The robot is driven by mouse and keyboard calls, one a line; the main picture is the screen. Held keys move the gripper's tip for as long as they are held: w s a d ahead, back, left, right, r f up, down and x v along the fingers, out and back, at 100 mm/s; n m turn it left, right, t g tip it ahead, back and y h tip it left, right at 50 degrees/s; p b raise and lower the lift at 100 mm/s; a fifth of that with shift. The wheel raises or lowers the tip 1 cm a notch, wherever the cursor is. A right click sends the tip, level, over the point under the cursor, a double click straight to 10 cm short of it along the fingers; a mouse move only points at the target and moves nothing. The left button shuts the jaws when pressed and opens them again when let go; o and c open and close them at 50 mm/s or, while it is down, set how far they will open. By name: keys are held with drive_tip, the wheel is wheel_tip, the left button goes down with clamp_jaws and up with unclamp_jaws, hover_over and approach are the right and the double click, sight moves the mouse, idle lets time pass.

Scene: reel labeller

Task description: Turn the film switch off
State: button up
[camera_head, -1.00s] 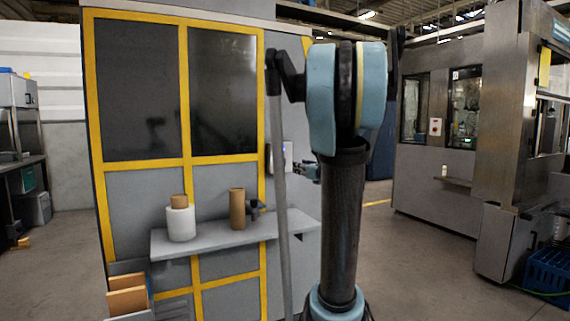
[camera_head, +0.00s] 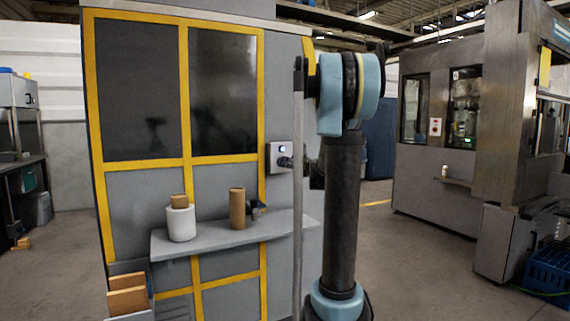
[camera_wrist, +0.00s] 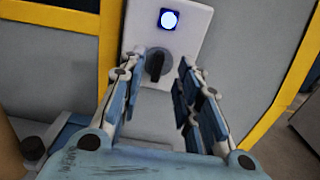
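The film switch is a black rotary knob (camera_wrist: 156,64) on a pale switch box below a lit blue-white lamp (camera_wrist: 169,19). The switch box (camera_head: 274,152) is on the front of the grey machine with yellow frames. In the wrist view my gripper (camera_wrist: 157,62) is open, with its two blue and grey fingers on either side of the knob. I cannot tell whether either finger touches it. In the head view my gripper (camera_head: 286,163) is small, dark and partly hidden behind a grey pole, right by the switch box.
A shelf (camera_head: 215,239) below the switch holds a white roll (camera_head: 181,223) and a brown cardboard tube (camera_head: 237,209). Brown boxes (camera_head: 127,297) stand at the lower left. Another machine (camera_head: 430,185) stands to the right. Open floor lies between the machines.

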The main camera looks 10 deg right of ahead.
drive_tip(key=shift+x, duration=2.85)
drive_tip(key=shift+c, duration=0.2)
clamp_jaws()
